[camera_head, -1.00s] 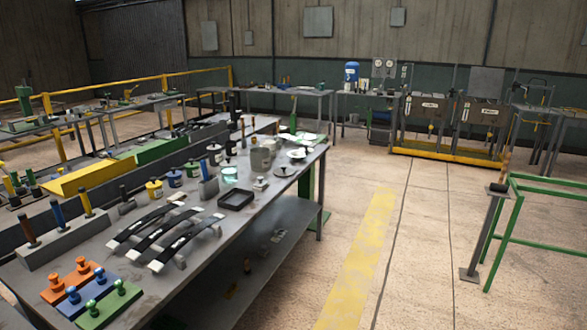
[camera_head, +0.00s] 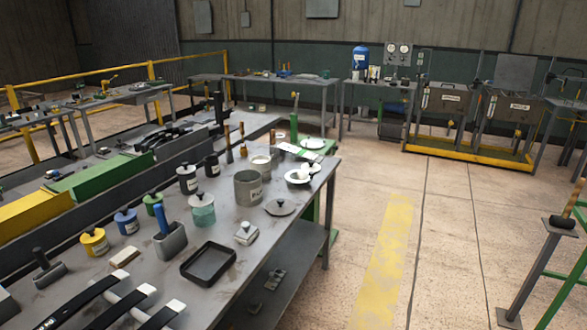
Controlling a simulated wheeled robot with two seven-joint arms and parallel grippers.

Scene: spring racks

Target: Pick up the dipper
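I cannot tell for sure which thing is the dipper. Two upright wooden-handled tools, one at the left (camera_head: 228,145) and one at the right (camera_head: 243,138), stand near the far end of the long grey workbench (camera_head: 215,232). A large grey labelled pot (camera_head: 248,188) stands in front of them, with a smaller pale cup (camera_head: 261,164) behind it. A round grey lid (camera_head: 281,207) lies to the pot's right. Neither of my grippers is in view.
Open floor (camera_head: 385,245) lies right of the bench, with a green-railed stand (camera_head: 550,262) farther right.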

